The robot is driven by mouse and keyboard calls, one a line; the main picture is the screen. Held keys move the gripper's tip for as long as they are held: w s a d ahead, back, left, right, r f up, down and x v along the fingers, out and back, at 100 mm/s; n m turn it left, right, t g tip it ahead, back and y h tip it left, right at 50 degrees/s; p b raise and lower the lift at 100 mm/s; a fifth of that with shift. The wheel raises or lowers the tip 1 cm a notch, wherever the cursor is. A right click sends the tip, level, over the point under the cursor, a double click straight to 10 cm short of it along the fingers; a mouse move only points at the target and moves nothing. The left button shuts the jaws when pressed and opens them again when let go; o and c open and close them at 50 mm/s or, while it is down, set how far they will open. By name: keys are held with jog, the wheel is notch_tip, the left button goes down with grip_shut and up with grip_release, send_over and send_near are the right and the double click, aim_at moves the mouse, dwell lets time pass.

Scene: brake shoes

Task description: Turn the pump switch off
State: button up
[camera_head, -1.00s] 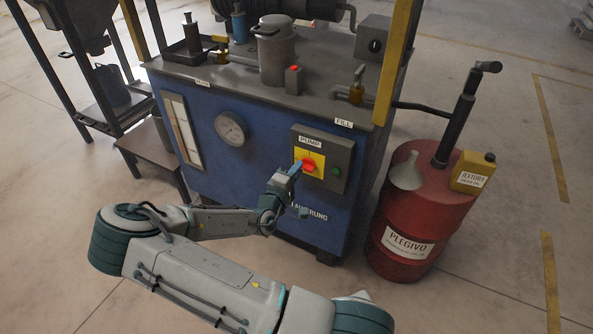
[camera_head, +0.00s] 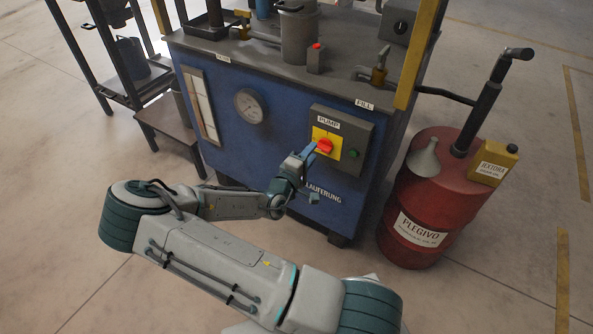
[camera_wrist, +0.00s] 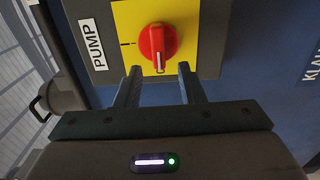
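The pump switch is a red rotary knob (camera_head: 325,146) on a yellow plate (camera_head: 335,137), set in a grey box on the blue cabinet's front under a "PUMP" label (camera_head: 329,123). In the wrist view the red knob (camera_wrist: 157,44) sits just beyond my fingertips, with its white mark pointing down toward the gripper. A black line is on the yellow plate (camera_wrist: 185,18) left of the knob. My gripper (camera_wrist: 159,72) is open, its two fingers apart with the knob's lower end lying between or just ahead of them. In the head view my gripper (camera_head: 311,150) is at the knob; contact cannot be told.
A green button (camera_head: 353,153) is right of the knob on the grey box (camera_head: 368,130). A pressure gauge (camera_head: 249,106) is on the cabinet's left. A red drum (camera_head: 432,200) with a funnel and yellow can stands to the right. Floor in front is clear.

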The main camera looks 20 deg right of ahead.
jog(key=v, duration=1.1)
jog(key=shift+s+a, duration=0.3)
jog(key=a+f+m+g+y+p, duration=0.1)
jog(key=a+m+g+y+p, duration=0.4)
jog(key=y, duration=0.4)
jog(key=s+a+r+m+g+y+p, duration=0.1)
jog(key=a+r+y, duration=0.2)
jog(key=r, duration=0.3)
jog(key=s+a+r+g+y+p, duration=0.1)
jog(key=a+r+y+p, duration=0.15)
jog(key=r, duration=0.25)
jog(key=s+d+r+m+p, duration=0.1)
jog(key=s+d+r+p, duration=0.1)
jog(key=s+r, duration=0.5)
jog(key=s+d+r+m+g+p, duration=0.1)
jog(key=s+d+r, duration=0.4)
jog(key=r, duration=1.1)
jog(key=s+p, duration=0.1)
jog(key=s, duration=0.2)
jog(key=shift+s, duration=0.3)
